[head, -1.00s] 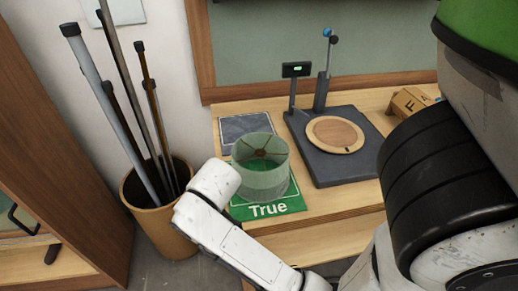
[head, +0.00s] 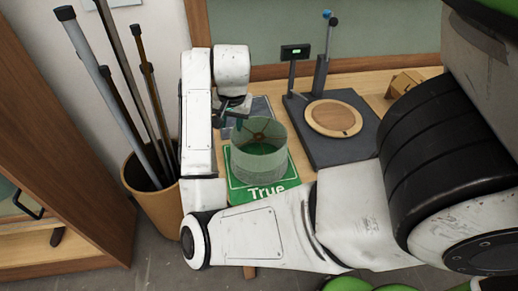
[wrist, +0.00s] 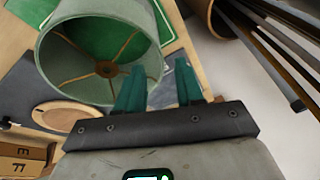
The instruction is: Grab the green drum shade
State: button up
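The green drum shade (head: 257,150) is pale green and translucent, with a spoked ring inside its top. It stands upright on a green mat marked "True" (head: 240,196) on the wooden bench. In the wrist view the shade (wrist: 105,50) fills the upper left, its open top facing the camera. My gripper (wrist: 158,82) is open, its two dark green fingers apart with nothing between them. The left finger appears close to the shade's rim; I cannot tell whether it touches. In the head view my gripper (head: 232,122) is partly hidden at the shade's upper left.
A dark scale-like stand (head: 330,152) with a round wooden plate stands right of the shade. A bin (head: 152,205) holding several poles (head: 108,100) is at left. A grey square (head: 262,106) lies behind the shade.

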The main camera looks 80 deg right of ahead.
aim_at(233, 135)
jog(key=shift+d+p+x, duration=0.15)
jog(key=shift+p+x, duration=0.35)
jog(key=shift+x, duration=1.75)
jog(key=shift+d+p+x, duration=0.15)
jog(key=shift+p+x, duration=0.3)
jog(key=shift+x, duration=1.75)
jog(key=shift+s+r, duration=0.1)
jog(key=shift+s, duration=0.1)
grip_shut()
